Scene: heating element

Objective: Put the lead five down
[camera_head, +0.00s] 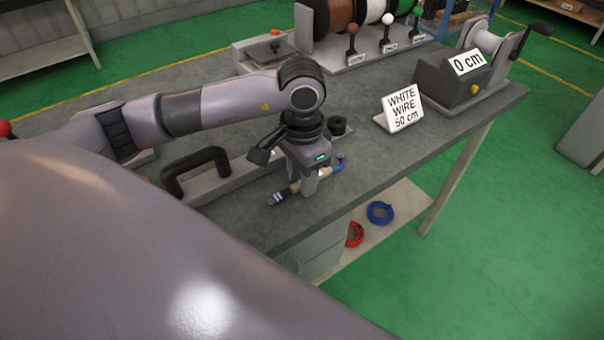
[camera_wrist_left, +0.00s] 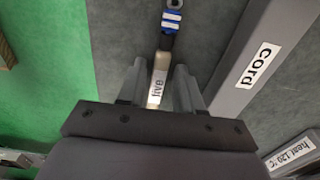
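Lead five, a short pale piece with a label that seems to read "five" (camera_wrist_left: 157,88), has a blue-and-white striped end (camera_wrist_left: 171,20) with a ring terminal. In the head view its striped end (camera_head: 277,198) points front left near the bench's front edge, and a blue part (camera_head: 340,162) shows at the other side. My left gripper (camera_head: 303,187) points down over it. In the left wrist view the fingers (camera_wrist_left: 160,66) stand either side of the lead, with narrow gaps showing. The lead appears to lie on or just above the bench. My right gripper is not in view.
A grey strip labelled "Cord" (camera_wrist_left: 244,85) lies beside the lead. A black handle (camera_head: 196,168) stands left of the gripper. A "WHITE WIRE 50 cm" sign (camera_head: 403,108) and a crank device showing "0 cm" (camera_head: 462,78) stand right. Bare bench (camera_head: 375,150) lies between.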

